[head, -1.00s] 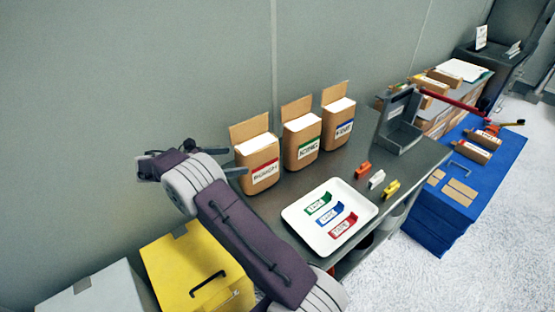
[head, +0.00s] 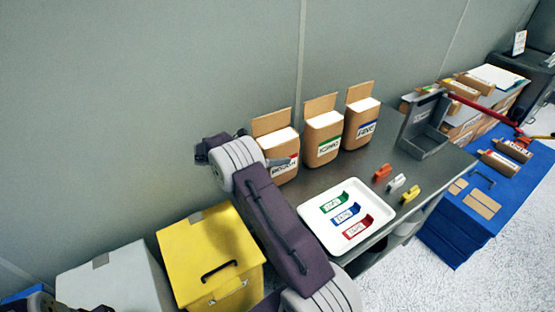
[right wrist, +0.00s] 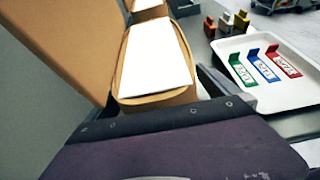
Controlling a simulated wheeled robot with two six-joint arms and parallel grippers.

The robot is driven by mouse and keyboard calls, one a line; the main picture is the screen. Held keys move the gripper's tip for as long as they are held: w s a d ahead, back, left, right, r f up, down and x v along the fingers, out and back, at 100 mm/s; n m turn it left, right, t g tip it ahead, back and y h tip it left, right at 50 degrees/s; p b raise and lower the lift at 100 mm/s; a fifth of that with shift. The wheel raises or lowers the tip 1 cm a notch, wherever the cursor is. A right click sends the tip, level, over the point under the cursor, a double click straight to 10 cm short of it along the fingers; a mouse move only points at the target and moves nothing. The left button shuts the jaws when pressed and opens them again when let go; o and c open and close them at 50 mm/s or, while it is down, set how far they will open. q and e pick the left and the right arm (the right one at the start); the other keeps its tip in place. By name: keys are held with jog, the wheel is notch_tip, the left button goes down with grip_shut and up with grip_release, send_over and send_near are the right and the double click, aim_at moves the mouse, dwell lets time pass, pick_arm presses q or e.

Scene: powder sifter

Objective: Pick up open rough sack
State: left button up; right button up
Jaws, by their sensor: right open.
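The open rough sack (head: 286,173) is a brown paper bag with a red-banded label, a white top and a raised back flap. It stands upright at the left end of the row on the dark table. My right gripper (head: 268,160) is open at its left side, with one finger crossing the sack's front above the label. In the right wrist view the sack (right wrist: 155,62) stands close ahead, with a grey finger (right wrist: 212,82) at its right. The other finger is hidden, and I cannot tell whether the gripper touches the sack. My left gripper is not in view.
Two similar sacks, green-labelled (head: 323,144) and blue-labelled (head: 361,128), stand close to the right. A white tray (head: 318,243) with coloured scoop-like pieces lies in front. A grey stand (head: 424,140) is farther right. A yellow box (head: 190,245) sits left of the table.

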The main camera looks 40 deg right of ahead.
aim_at(274, 138)
jog(key=shift+d+f, duration=0.1)
jog(key=shift+d, duration=0.05)
jog(key=c, duration=1.8)
jog(key=shift+r, duration=0.2)
jog(key=c, duration=0.3)
notch_tip(274, 138, up, 10)
jog(key=shift+f+p, duration=0.1)
jog(key=shift+p, duration=0.25)
